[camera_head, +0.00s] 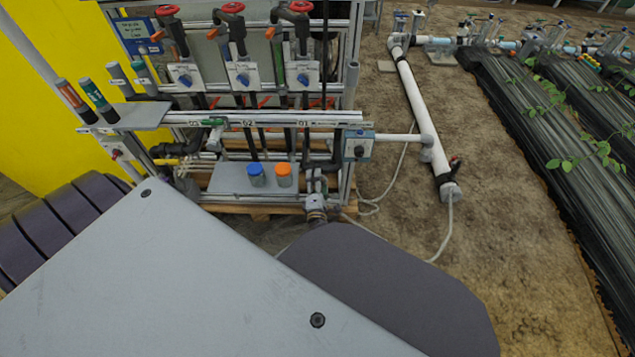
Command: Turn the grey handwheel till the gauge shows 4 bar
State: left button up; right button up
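The fertigation skid (250,117) stands at the upper left, with a rail marked 03, 02 and 01. Three red handwheels sit along its top: left (167,10), middle (230,8) and right (300,7). I cannot make out a grey handwheel for certain; a small grey fitting (316,184) low at the skid's right end is too small to tell. I cannot make out a pressure gauge or a reading. Neither of my grippers is in view.
Blue-capped (256,175) and orange-capped (284,175) containers stand on a low grey shelf (225,180). A grey box with a knob (359,148) projects from the skid's right end. A white pipe (415,100) and loose hose lie on bare soil; black-covered plant rows (560,140) are at right.

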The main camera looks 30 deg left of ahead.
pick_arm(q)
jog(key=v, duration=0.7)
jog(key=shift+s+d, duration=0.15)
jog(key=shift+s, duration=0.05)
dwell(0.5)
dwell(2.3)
